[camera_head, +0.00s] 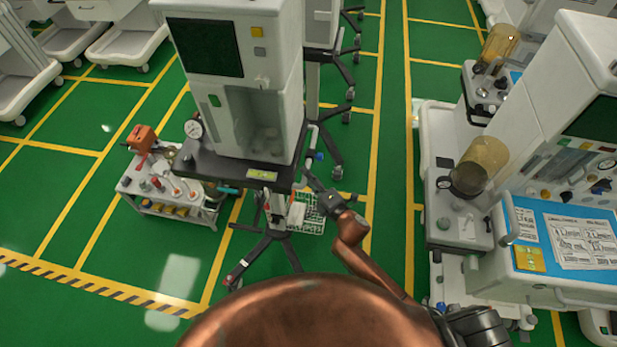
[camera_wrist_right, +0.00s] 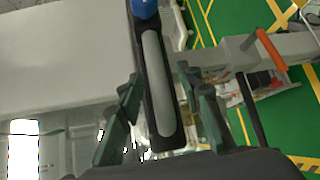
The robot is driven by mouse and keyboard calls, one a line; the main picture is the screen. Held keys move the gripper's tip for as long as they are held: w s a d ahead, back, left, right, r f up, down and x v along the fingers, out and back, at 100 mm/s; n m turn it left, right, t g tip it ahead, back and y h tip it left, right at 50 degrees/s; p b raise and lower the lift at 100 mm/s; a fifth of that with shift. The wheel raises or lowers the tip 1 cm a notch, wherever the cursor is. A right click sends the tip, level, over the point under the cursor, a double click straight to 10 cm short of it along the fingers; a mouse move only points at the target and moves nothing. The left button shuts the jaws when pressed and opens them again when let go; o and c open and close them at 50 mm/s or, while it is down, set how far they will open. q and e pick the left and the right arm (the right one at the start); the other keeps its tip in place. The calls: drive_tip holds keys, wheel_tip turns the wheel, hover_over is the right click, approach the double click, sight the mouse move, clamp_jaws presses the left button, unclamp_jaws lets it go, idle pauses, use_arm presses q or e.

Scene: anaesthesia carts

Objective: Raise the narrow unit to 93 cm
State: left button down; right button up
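The narrow unit (camera_head: 272,105) stands upright in the middle of the head view. It has a white body with a dark screen, a dark shelf and a stand on splayed black legs. My right gripper (camera_head: 312,178) is at the right side of its shelf, by a short grey handle with a blue end. In the right wrist view, the dark green fingers of my right gripper (camera_wrist_right: 160,95) are apart, one on each side of the grey-and-black handle (camera_wrist_right: 158,85). I cannot tell whether they touch it. My left gripper is out of view.
A low trolley (camera_head: 130,185) with an orange device stands left of the unit. A large white workstation (camera_head: 535,120) with a blue worktop fills the right. An orange lever (camera_wrist_right: 271,50) shows beside the handle. Green floor (camera_head: 385,200) is clear between unit and workstation.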

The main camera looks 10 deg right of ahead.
drive_tip(key=v, duration=1.2)
idle(0.7)
drive_tip(key=s+d+f+m+g+h, duration=0.15)
drive_tip(key=d+f+m, duration=0.25)
drive_tip(key=f, duration=0.7)
drive_tip(key=s+d+f+m+g+h, duration=0.1)
drive_tip(key=d+f+m+g+h, duration=0.3)
drive_tip(key=f, duration=0.7)
drive_tip(key=s+d+f+m, duration=0.25)
drive_tip(key=s+f, duration=0.25)
drive_tip(key=f, duration=0.3)
drive_tip(key=s+d+f+m, duration=0.2)
drive_tip(key=s+d+f, duration=0.2)
drive_tip(key=f, duration=0.3)
drive_tip(key=s+d+f+m+g, duration=0.3)
drive_tip(key=s+f+m+g, duration=0.1)
drive_tip(key=s+f, duration=0.9)
drive_tip(key=s+f+m+g, duration=0.2)
drive_tip(key=s+f+m, duration=0.1)
drive_tip(key=s, duration=0.9)
drive_tip(key=s+a+f+m+g, duration=0.1)
drive_tip(key=s+f+m+g, duration=0.1)
drive_tip(key=s, duration=0.9)
wheel_tip(320, 180, down, 3)
drive_tip(key=shift+s+r+m+g+h, duration=0.2)
drive_tip(key=shift+s+m+g+h, duration=0.15)
drive_tip(key=shift+s+m+h, duration=0.15)
